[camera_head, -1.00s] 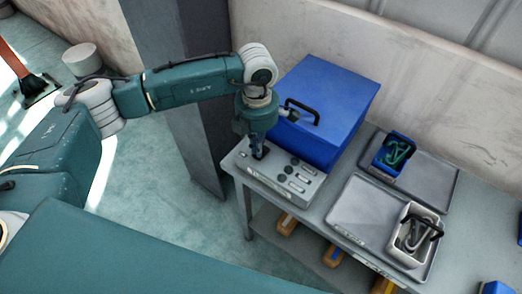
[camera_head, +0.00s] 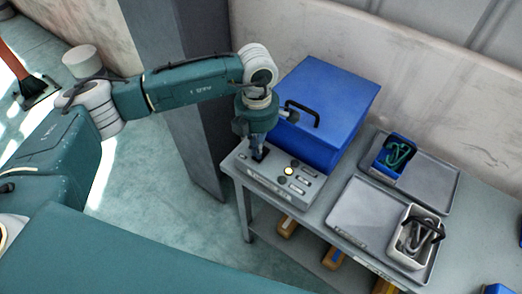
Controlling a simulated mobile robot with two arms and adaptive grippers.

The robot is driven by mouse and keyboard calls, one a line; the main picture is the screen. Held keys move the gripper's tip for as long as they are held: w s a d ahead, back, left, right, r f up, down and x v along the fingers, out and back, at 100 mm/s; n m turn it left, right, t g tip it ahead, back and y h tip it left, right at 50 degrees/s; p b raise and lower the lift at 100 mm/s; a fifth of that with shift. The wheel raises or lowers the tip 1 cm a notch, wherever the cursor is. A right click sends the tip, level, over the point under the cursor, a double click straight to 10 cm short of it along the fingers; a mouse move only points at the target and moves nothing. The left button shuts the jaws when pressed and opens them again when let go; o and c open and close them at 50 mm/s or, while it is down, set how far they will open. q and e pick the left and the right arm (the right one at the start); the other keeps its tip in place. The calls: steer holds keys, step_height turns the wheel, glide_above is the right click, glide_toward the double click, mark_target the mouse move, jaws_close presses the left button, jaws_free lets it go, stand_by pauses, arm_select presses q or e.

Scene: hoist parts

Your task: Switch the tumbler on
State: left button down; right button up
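A grey control box (camera_head: 273,189) sits at the left end of the table, with several small buttons and labels on its top. One round lamp (camera_head: 288,171) on it glows pale yellow. My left gripper (camera_head: 257,154) points down at the back left part of the box top, at or very near the tumbler. The tumbler itself is hidden or too small to make out behind the fingers. I cannot tell whether the fingers are open or shut. My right gripper is not in view.
A blue box with a black handle (camera_head: 327,110) stands right behind the control box. Two grey trays, a rear one (camera_head: 433,181) and a front one (camera_head: 362,214), hold a blue bin (camera_head: 384,168) and a white bin (camera_head: 405,256). A dark column (camera_head: 190,110) stands left of the table.

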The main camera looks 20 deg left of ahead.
arm_select(q)
steer(key=shift+r+p, duration=1.15)
steer(key=shift+r, duration=1.9)
steer(key=shift+f, duration=0.1)
